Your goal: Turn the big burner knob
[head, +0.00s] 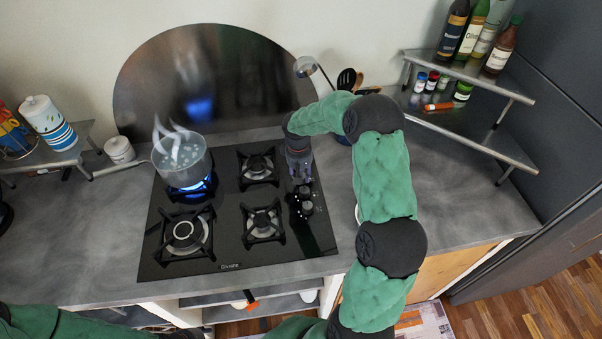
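The black glass cooktop (230,200) is set in the grey counter and has several burners. A cluster of dark control knobs (305,207) sits at its right side; I cannot clearly tell the big one apart. My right gripper (301,179) points down at the back end of the knob cluster and hides part of it. I cannot tell whether it touches a knob, or whether its fingers are open or shut. A steaming glass pot (182,162) stands on the back left burner, with a blue flame (193,187) under it. My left gripper is out of view.
A steel backsplash (195,90) stands behind the cooktop. A utensil holder (368,88) is behind my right arm. A tiered rack (465,75) with bottles and spice jars is at the right, and a small jar (119,150) at the left. The counter's right part is clear.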

